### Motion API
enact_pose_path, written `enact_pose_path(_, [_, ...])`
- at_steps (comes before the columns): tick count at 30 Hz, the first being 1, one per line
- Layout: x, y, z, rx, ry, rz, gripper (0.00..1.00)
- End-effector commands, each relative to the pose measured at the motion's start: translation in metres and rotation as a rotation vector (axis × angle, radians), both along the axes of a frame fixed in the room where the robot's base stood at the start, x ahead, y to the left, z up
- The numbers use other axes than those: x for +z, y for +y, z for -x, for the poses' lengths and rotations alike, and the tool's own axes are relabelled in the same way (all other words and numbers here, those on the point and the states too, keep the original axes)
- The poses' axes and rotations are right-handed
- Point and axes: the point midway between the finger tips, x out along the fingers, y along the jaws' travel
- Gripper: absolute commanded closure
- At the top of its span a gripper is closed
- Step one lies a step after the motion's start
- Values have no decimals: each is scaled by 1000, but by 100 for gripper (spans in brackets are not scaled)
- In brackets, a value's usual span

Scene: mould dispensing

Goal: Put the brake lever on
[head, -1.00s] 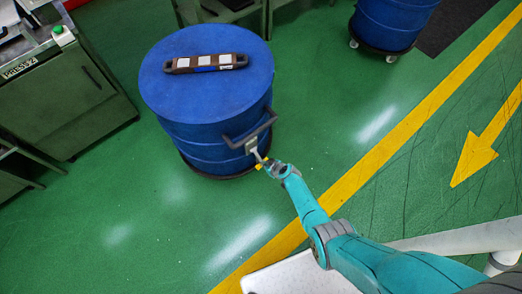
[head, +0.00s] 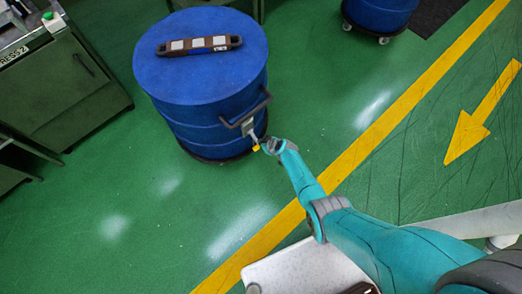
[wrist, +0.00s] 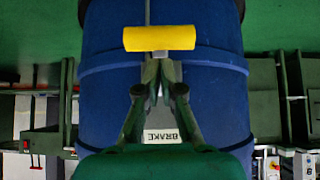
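The brake lever has a grey stem and a yellow crossbar handle (head: 256,148). It sits low on the right side of the blue drum (head: 200,60), below the drum's grey bracket. My gripper (head: 266,146) is right at the handle from the right. In the wrist view the yellow handle (wrist: 160,38) lies across the picture just beyond my fingertips (wrist: 160,70). The fingers are close together, with nothing clearly pinched between them. I cannot tell if the tips touch the handle. A white plate reading BRAKE (wrist: 162,136) shows upside down between the finger links.
A dark bar-shaped device (head: 199,45) lies on the drum's lid. A dark push handle (head: 250,112) juts from the drum's side above the lever. A green machine cabinet (head: 70,80) stands at the left. Another blue drum (head: 382,12) on castors is at the back.

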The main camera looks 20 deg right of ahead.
Motion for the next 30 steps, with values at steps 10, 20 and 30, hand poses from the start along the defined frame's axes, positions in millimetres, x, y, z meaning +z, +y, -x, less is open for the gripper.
enact_pose_path(10, [-10,-16,32,-3,1,0,100])
enact_pose_path(20, [-27,-30,74,-2,0,-1,100])
enact_pose_path(30, [-29,-32,81,-1,-1,0,100])
